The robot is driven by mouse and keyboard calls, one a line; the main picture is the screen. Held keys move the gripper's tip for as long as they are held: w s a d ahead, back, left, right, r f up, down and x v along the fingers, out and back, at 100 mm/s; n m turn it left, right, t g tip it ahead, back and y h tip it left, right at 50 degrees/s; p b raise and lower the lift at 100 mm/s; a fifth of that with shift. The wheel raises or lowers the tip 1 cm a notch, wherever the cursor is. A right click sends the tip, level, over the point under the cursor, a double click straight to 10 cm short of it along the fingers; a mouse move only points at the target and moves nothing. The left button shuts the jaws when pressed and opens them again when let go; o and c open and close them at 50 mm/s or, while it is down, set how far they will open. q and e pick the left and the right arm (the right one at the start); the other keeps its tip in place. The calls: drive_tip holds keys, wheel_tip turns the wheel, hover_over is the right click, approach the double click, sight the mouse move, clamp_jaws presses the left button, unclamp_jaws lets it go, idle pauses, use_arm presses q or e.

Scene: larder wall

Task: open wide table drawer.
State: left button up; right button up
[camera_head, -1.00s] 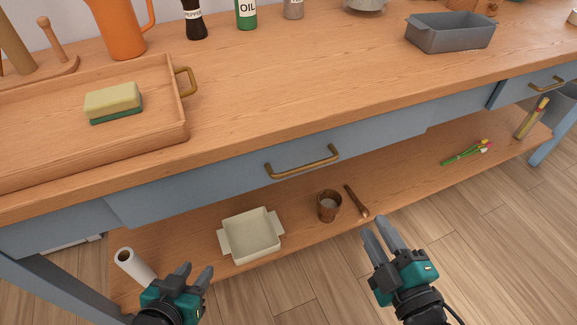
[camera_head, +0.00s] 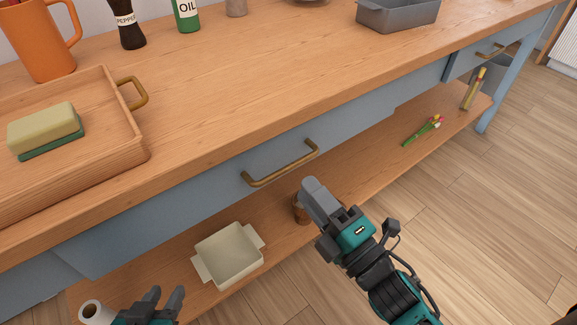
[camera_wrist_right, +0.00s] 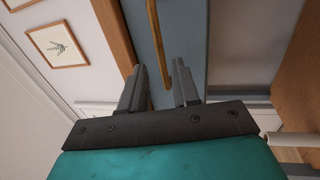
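The wide table drawer (camera_head: 215,188) is a blue front under the wooden tabletop, and it looks shut. Its brass bar handle (camera_head: 282,165) sits in the middle of the front. My right gripper (camera_head: 314,190) is just below and in front of the handle's right end, apart from it in the head view. In the right wrist view the gripper (camera_wrist_right: 160,88) is open, with the handle (camera_wrist_right: 158,45) ahead, its end reaching between the finger tips. My left gripper (camera_head: 168,296) is low at the bottom left, fingers apart, away from the drawer.
On the lower shelf stand a cream dish (camera_head: 229,256), a brown cup (camera_head: 301,211) partly hidden by my right gripper, and a paper roll (camera_head: 95,312). A wooden tray (camera_head: 125,150) with a sponge (camera_head: 45,128) is on the tabletop. A second drawer handle (camera_head: 491,51) is further right.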

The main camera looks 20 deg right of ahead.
sight(289, 166)
drive_tip(key=x, duration=0.7)
clamp_jaws()
idle(0.5)
